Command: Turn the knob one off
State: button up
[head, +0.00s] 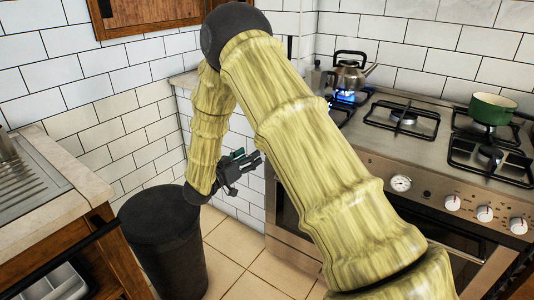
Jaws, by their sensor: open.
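The stove (418,160) stands at the right, with a steel front panel. Three white knobs show on the panel: one (453,202), a second (485,213) and a third (519,225). A round white dial (401,183) is to their left. A blue flame (345,97) burns at the back left burner under a metal kettle (351,74). My gripper (257,160) is open and empty, left of the stove and apart from the knobs. My arm hides the left part of the panel, so I cannot tell whether more knobs are there.
A green pot (492,108) sits on the back right burner. A moka pot (317,77) stands beside the kettle. A dark bin (165,245) stands on the floor below my gripper. A counter with a sink (25,180) is at the left. Tiled floor (245,275) shows between.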

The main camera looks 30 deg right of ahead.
jog(key=x, duration=1.1)
jog(key=shift+r+b, duration=0.2)
jog(key=shift+b, duration=0.2)
jog(key=shift+s, duration=0.15)
jog(key=c, duration=1)
